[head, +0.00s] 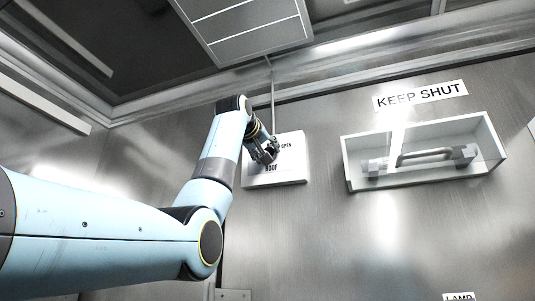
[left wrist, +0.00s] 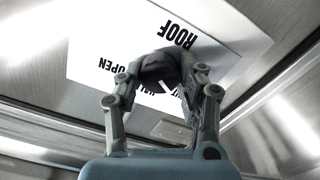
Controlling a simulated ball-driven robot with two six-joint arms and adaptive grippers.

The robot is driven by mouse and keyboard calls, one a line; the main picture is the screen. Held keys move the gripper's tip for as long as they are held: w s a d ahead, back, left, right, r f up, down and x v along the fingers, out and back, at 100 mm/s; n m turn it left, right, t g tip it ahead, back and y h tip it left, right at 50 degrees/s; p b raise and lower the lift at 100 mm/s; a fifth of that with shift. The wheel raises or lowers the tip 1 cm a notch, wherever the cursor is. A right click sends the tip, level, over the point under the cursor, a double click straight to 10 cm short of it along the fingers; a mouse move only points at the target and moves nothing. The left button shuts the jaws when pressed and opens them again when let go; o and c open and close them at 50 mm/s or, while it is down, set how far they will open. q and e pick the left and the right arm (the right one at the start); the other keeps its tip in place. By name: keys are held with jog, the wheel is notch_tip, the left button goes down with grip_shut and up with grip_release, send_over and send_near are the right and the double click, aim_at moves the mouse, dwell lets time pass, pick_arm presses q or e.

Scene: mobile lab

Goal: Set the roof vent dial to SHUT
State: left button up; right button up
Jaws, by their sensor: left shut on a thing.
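The roof vent dial is a dark round knob (left wrist: 158,68) on a white panel (head: 297,172) on the metal wall. The panel reads ROOF below the knob in the head view and OPEN at its upper right. In the left wrist view the lettering is upside down, and other labels by the knob are partly hidden by my fingers. A short white mark shows at the knob's edge, near these labels; I cannot tell which one it points at. My left gripper (head: 266,155) is shut on the knob, with a finger on either side (left wrist: 162,80). My right gripper is not in view.
A thin conduit (head: 273,101) runs up from the panel towards a ceiling panel (head: 245,28). To the right, a clear-fronted white box (head: 347,160) holds a grey handle (head: 420,158) under a KEEP SHUT sign (head: 420,96). A LAMP label (head: 458,297) shows at the bottom edge.

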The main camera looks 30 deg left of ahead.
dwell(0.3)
pick_arm(q)
jog(key=o, duration=1.2)
jog(key=shift+c, duration=0.2)
jog(key=v, duration=1.2)
jog(key=shift+f, duration=0.1)
